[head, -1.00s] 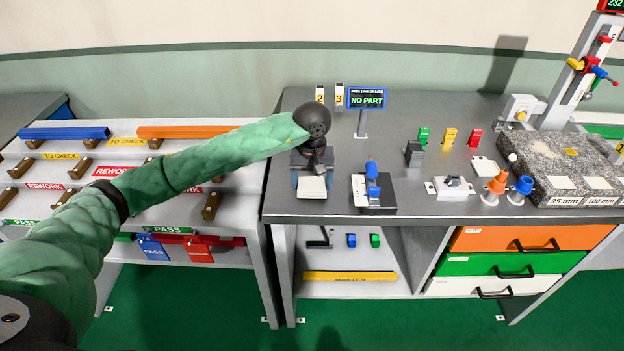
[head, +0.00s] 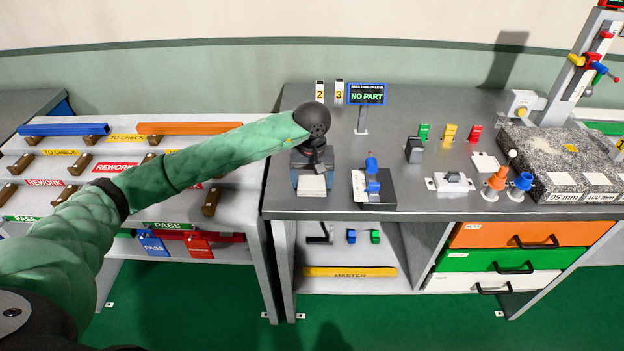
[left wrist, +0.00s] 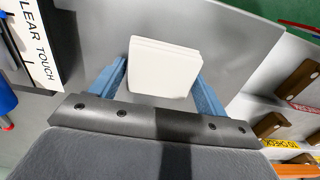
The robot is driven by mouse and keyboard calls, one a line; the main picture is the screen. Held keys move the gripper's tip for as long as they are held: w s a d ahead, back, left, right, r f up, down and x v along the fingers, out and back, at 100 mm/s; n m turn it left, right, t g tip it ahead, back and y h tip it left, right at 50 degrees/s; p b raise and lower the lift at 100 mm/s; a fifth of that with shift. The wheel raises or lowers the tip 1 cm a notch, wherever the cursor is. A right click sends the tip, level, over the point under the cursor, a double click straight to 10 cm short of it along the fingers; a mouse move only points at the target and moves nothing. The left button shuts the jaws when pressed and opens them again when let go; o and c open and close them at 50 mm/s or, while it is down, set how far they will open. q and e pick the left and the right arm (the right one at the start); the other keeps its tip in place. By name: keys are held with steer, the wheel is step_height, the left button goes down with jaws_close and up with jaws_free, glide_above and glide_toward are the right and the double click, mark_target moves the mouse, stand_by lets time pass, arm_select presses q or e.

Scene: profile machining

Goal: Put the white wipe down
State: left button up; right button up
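The white wipe (head: 312,186) is a small, thick, pale square with layered edges, near the front left of the grey bench. My left gripper (head: 312,178) points down over it with blue fingers on either side. In the left wrist view the wipe (left wrist: 163,68) fills the space between the fingertips (left wrist: 162,75), which appear to touch its two sides. It lies at or very close to the bench top; I cannot tell whether it touches. My right gripper is not in view.
A dark block with a blue-and-red device (head: 373,184) stands just right of the gripper. The NO PART display (head: 366,95) is behind. Sloped racks (head: 75,190) with bars are at the left. Bare bench (head: 281,198) shows around the wipe.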

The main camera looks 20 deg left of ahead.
mark_target(312, 180)
arm_select(q)
steer(key=o, duration=0.3)
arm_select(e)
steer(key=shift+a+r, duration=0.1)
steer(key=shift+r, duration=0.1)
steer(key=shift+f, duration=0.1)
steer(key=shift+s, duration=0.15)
arm_select(q)
steer(key=shift+r, duration=0.75)
step_height(312, 180, up, 11)
steer(key=b, duration=0.3)
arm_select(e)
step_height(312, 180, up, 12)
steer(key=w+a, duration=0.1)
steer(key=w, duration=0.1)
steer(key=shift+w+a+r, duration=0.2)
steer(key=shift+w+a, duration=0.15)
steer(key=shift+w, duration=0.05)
